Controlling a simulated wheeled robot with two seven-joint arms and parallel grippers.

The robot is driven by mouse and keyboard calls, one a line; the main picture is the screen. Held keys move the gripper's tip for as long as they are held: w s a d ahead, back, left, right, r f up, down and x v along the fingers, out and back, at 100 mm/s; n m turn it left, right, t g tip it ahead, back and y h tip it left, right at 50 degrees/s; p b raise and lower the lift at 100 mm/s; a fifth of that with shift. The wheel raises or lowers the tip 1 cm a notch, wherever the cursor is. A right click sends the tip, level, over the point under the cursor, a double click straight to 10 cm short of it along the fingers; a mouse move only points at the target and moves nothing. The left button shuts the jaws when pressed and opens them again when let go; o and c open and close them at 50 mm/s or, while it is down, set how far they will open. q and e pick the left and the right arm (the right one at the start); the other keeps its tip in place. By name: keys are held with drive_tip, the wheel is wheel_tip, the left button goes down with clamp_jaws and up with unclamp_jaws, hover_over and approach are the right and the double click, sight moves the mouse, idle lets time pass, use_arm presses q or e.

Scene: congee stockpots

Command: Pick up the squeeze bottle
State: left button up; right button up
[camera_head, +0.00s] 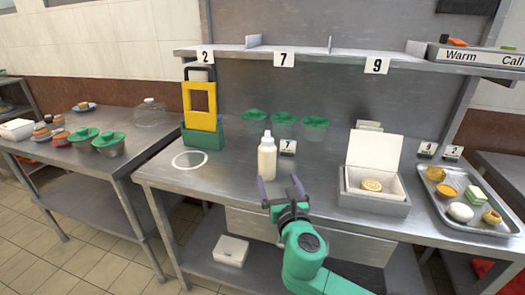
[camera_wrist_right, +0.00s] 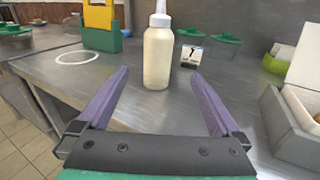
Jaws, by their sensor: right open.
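The squeeze bottle (camera_head: 267,158) stands upright on the steel table, cream-coloured with a white nozzle top. It also shows in the right wrist view (camera_wrist_right: 158,52), straight ahead and beyond the fingertips. My right gripper (camera_head: 281,188) is open and empty at the table's front edge, in front of the bottle and apart from it. Its two purple fingers (camera_wrist_right: 158,82) spread to either side of the bottle in the wrist view. My left gripper is not in view.
An open white box (camera_head: 374,197) with a round pastry stands right of the bottle. A number 7 card (camera_head: 287,148) and green-lidded containers (camera_head: 284,125) sit behind. A yellow-and-green stand (camera_head: 202,115) and a white ring (camera_head: 190,160) are left. A food tray (camera_head: 459,224) is far right.

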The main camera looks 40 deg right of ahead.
sight(267, 152)
drive_tip(key=shift+w+d+r, duration=0.25)
drive_tip(key=shift+w+r, duration=0.05)
drive_tip(key=shift+w, duration=0.15)
drive_tip(key=shift+w+d+r, duration=0.25)
drive_tip(key=shift+w+r, duration=0.05)
drive_tip(key=shift+w, duration=0.15)
drive_tip(key=x, duration=0.5)
drive_tip(key=shift+w+r, duration=0.1)
drive_tip(key=shift+w, duration=0.1)
drive_tip(key=x, duration=0.6)
drive_tip(key=shift+w+a, duration=0.1)
drive_tip(key=shift+w, duration=0.15)
drive_tip(key=c, duration=0.3)
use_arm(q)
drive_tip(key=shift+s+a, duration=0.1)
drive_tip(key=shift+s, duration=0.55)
use_arm(e)
drive_tip(key=c, duration=0.6)
